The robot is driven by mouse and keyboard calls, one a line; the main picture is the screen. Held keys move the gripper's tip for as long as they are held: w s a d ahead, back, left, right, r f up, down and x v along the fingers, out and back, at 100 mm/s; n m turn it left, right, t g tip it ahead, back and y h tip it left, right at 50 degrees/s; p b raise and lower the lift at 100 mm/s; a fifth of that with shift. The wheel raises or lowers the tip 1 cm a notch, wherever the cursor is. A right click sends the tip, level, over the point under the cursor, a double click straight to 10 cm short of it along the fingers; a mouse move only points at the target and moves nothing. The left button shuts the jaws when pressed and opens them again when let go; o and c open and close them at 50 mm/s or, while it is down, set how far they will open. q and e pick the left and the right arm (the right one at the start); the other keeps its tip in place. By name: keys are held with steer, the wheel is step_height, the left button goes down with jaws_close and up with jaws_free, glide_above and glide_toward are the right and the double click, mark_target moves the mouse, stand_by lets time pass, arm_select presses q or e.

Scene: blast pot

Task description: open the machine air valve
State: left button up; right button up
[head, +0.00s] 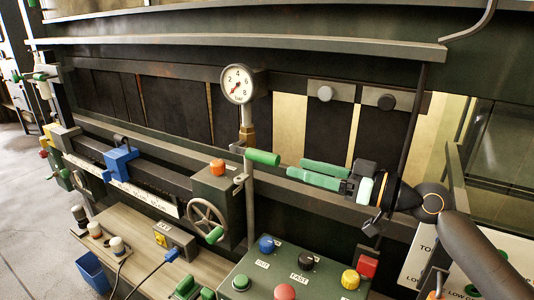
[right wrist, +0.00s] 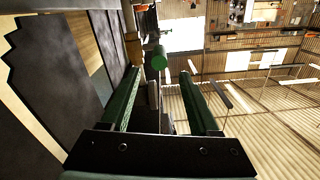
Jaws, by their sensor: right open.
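The air valve has a green lever handle (head: 262,157) that sticks out to the right from the pipe below a round pressure gauge (head: 238,84). The gauge needle points to the low end of the dial. My right gripper (head: 297,168) comes in from the right with its green fingers pointing left, just right of the handle's end and apart from it. In the right wrist view the gripper (right wrist: 159,73) is open and empty, and the green handle's round end (right wrist: 159,57) shows just beyond and between the fingertips. My left gripper is not in view.
A handwheel (head: 207,222) with a green knob is at lower left of the valve. A control panel (head: 250,262) with coloured buttons stands below. A blue clamp (head: 121,163) sits farther left, above a wooden bench (head: 130,225).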

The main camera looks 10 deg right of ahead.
mark_target(278, 162)
steer(key=p+x, duration=0.1)
steer(key=x, duration=0.8)
jaws_close()
stand_by(1.2)
